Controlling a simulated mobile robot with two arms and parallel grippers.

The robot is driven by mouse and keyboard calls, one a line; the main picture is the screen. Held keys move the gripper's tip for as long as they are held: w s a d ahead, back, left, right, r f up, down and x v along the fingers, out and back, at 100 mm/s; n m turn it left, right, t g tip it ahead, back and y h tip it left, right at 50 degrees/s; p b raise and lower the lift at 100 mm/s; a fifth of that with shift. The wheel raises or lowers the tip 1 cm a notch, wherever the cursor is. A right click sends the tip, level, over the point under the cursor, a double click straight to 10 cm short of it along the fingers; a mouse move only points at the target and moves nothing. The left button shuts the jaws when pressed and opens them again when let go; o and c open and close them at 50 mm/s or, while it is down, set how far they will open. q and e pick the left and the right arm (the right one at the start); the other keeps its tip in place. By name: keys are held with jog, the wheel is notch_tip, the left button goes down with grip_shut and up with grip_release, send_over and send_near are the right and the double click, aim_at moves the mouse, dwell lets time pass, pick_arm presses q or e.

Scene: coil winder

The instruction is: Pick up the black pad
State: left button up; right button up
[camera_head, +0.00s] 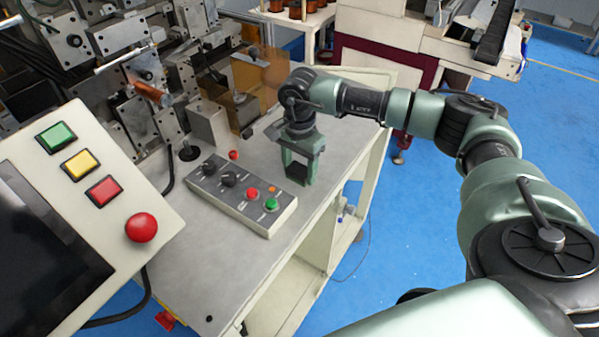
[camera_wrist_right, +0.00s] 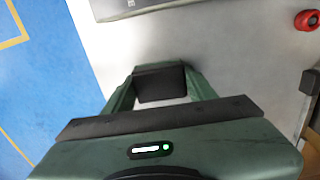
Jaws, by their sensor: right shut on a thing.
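The black pad (camera_head: 298,172) is between the fingers of my right gripper (camera_head: 298,170), low over the right part of the grey tabletop. In the right wrist view the pad (camera_wrist_right: 160,84) is a dark block between the two green fingers of the gripper (camera_wrist_right: 160,88), which are shut on it. I cannot tell whether the pad touches the tabletop. My left gripper is not in view.
A control box (camera_head: 242,195) with knobs and buttons lies just left of the gripper. The winding machine (camera_head: 140,80) stands behind it. A button panel (camera_head: 95,190) fills the left. The tabletop (camera_head: 215,265) is clear in front.

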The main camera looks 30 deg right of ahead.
aim_at(299, 169)
jog(key=shift+r, duration=0.45)
notch_tip(299, 169, up, 19)
jog(key=b, duration=0.4)
jog(key=o, duration=0.7)
jog(key=c, duration=0.5)
jog(key=shift+c, duration=0.2)
